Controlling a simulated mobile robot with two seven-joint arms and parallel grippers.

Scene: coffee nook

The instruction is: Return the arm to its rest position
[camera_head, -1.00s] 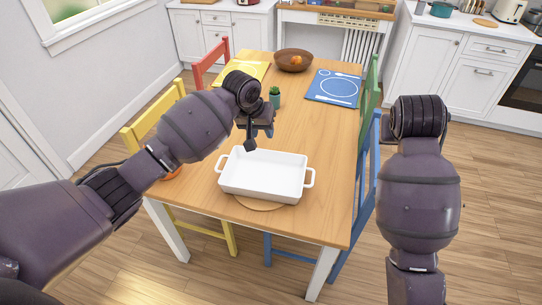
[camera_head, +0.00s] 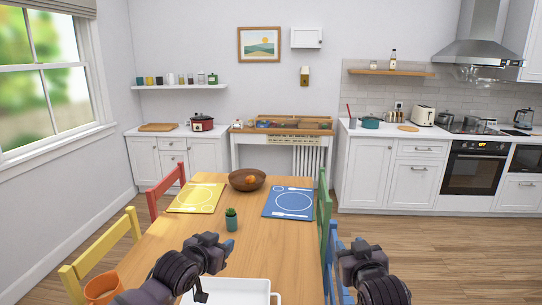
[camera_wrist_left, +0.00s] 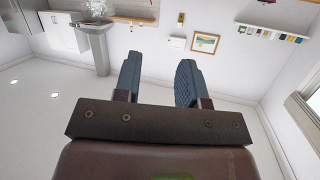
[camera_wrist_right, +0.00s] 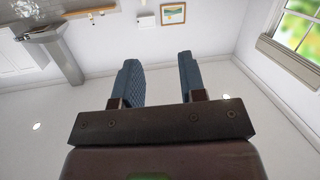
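My left arm's gripper (camera_head: 207,250) shows low in the head view, over the near part of the table by the white baking dish (camera_head: 240,292). In the left wrist view its two fingers (camera_wrist_left: 157,78) stand apart with nothing between them. My right gripper (camera_head: 362,260) is at the lower right of the head view, beside the table by a blue chair. In the right wrist view its fingers (camera_wrist_right: 160,78) are also apart and empty. Most of both arms and the near part of the dish are cut off by the bottom edge.
The wooden table (camera_head: 180,240) holds a small potted cactus (camera_head: 231,220), a brown bowl (camera_head: 247,180), a yellow placemat (camera_head: 197,198) and a blue placemat (camera_head: 288,202). An orange pot (camera_head: 101,288) is at the left. Yellow, red, green and blue chairs surround the table. Floor at right is open.

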